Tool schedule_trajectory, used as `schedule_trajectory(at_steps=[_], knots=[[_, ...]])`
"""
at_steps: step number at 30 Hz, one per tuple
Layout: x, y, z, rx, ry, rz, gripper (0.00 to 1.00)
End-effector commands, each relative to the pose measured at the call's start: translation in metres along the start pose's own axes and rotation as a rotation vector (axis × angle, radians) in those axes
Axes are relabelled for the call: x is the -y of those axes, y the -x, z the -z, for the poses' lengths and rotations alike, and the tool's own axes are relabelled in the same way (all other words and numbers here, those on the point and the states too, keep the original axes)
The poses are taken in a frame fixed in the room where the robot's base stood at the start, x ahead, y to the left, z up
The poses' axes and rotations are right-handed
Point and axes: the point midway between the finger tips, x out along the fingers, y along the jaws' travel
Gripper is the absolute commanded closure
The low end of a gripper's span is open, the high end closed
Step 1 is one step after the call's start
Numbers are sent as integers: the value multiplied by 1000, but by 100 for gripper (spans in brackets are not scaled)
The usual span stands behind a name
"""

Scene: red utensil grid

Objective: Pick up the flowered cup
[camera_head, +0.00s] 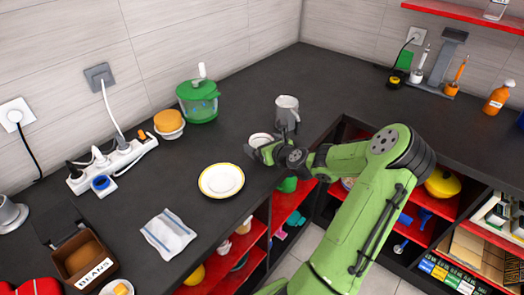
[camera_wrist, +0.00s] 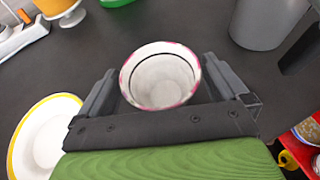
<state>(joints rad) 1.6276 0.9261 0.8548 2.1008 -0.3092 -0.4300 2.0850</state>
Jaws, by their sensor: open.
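The flowered cup (camera_wrist: 160,75) is white inside with a pink-marked rim and stands on the dark counter. In the wrist view it sits between the two open fingers of my gripper (camera_wrist: 161,85), with one finger on each side. I cannot tell whether the fingers touch it. In the head view the cup (camera_head: 261,139) shows just behind my gripper (camera_head: 256,148), which partly hides it.
A grey pitcher (camera_head: 287,113) stands close behind the cup, to the right. A white plate with a yellow rim (camera_head: 221,181) lies to the left. The counter's front edge is near my gripper.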

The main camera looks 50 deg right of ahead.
Motion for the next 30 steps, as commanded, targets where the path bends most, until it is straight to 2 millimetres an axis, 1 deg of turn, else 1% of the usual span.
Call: schedule_trajectory(at_steps=[4, 15, 21, 23, 26, 30], knots=[[0, 1, -1, 0, 0, 0, 0], [0, 1, 0, 0, 1, 0, 57], [0, 1, -2, 1, 1, 0, 58], [0, 3, -6, 1, 3, 0, 58], [0, 11, -25, 3, 6, 2, 58], [0, 26, -61, 2, 8, 2, 58]])
